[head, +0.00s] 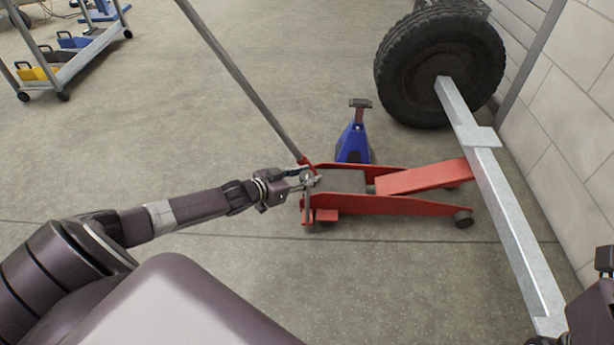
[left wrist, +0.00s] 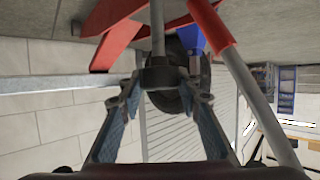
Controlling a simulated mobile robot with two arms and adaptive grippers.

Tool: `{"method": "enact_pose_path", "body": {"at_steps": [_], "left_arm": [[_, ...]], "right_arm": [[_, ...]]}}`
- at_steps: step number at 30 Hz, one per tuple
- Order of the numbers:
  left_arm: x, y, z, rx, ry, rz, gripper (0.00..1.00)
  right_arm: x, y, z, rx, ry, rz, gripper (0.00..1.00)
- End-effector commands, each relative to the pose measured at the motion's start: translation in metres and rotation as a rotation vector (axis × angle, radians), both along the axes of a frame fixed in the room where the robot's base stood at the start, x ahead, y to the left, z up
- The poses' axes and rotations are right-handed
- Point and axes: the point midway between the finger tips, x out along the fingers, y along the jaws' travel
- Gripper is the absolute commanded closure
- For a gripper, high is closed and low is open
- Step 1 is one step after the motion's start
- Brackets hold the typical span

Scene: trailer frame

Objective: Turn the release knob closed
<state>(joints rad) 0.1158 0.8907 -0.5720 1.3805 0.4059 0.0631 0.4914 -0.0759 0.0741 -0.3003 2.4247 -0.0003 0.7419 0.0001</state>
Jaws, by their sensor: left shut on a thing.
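The red floor jack (head: 385,205) stands on the floor, with its long grey handle (head: 240,80) rising to the upper left. My left gripper (head: 305,178) is at the handle end of the jack, beside the handle's red socket. In the left wrist view, the dark round release knob (left wrist: 160,75) on a grey shaft (left wrist: 157,35) sits between the fingertips of my left gripper (left wrist: 166,88), which is shut on it. The knob is too small and covered to make out in the head view.
A blue jack stand (head: 353,145) is just behind the jack. A grey metal beam (head: 505,205) with a large tyre (head: 440,65) runs along the right, near the block wall (head: 575,115). A cart (head: 75,65) stands upper left. The floor between is clear.

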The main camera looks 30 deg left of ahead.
Motion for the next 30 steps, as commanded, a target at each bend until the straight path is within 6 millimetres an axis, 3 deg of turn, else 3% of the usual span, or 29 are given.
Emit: {"method": "enact_pose_path", "body": {"at_steps": [14,15,19,30], "left_arm": [[0.0006,0.0004,0.0007,0.002,-0.001,-0.008,0.93],[0.0006,0.0004,0.0007,0.002,-0.001,-0.008,0.65],[0.0005,0.0002,0.0006,0.001,-0.001,-0.008,0.51],[-0.003,0.0007,0.0002,0.0,0.002,-0.009,0.51]], "right_arm": [[-0.0014,0.0,0.0026,0.001,-0.01,0.001,1.0],[-0.0017,-0.0001,0.0029,0.0,-0.011,0.0,1.0],[-0.0021,-0.0002,0.0035,0.001,-0.014,0.0,1.0],[-0.0017,-0.0011,0.0021,0.002,-0.007,-0.002,1.0]]}}
